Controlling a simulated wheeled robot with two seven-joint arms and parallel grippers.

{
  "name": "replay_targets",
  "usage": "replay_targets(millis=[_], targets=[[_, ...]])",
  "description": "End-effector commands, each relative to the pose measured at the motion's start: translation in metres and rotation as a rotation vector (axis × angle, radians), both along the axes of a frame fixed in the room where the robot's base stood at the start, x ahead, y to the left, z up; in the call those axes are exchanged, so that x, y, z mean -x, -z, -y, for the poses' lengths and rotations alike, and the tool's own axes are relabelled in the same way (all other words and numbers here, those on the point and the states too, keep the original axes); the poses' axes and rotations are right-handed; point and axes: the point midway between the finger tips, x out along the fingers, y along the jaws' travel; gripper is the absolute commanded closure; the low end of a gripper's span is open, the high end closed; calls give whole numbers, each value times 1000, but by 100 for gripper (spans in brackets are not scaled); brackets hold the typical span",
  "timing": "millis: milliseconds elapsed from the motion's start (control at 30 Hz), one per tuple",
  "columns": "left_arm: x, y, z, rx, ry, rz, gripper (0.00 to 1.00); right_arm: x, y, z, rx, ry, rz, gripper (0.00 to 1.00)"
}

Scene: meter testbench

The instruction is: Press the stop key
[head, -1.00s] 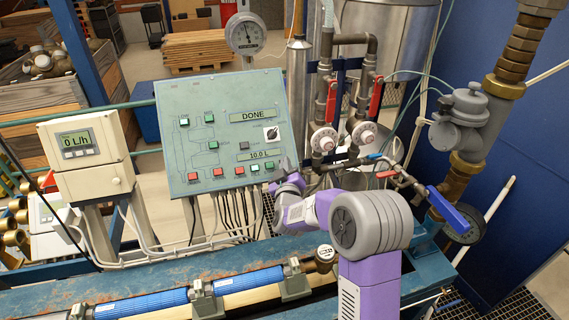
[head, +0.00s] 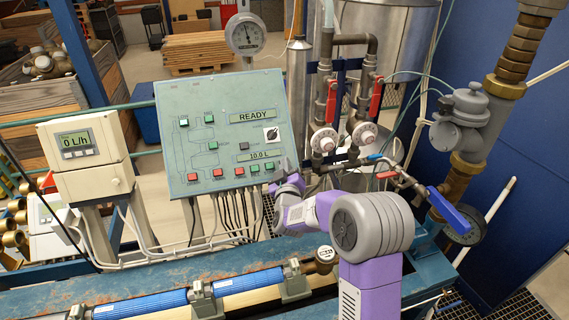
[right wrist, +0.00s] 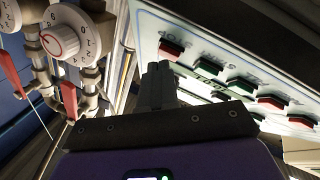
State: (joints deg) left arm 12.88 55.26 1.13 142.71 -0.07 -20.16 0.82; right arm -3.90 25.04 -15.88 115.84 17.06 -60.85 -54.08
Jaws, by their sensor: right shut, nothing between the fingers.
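The grey-green control panel (head: 225,105) has a row of red and green keys along its lower edge, and its upper display (head: 253,115) reads READY. My right gripper (head: 284,166) is at the panel's lower right corner, shut and empty. In the right wrist view its closed fingertips (right wrist: 159,70) are near a red key (right wrist: 171,49) at the row's end. That key's upside-down label seems to read STOP. The gripper hides this key in the head view. I cannot tell whether the fingertips touch the panel. My left gripper is not in view.
Green keys (right wrist: 240,86) and more red keys (right wrist: 271,102) continue along the row. Pipes with white dials (head: 324,140) and red-handled valves stand right of the panel. A meter (head: 76,143) reading 0 L/h stands at left. A blue pipe (head: 145,304) runs along the bench below.

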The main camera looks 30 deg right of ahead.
Motion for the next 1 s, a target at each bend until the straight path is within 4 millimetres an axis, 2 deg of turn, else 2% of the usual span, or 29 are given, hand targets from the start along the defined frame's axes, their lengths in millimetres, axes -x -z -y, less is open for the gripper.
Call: replay_targets(millis=[133,533,1000], targets=[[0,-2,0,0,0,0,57,6,-7,-2,0,0,2,100],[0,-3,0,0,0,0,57,9,-9,-2,0,0,2,100],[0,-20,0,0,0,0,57,40,-39,-10,0,0,2,100]])
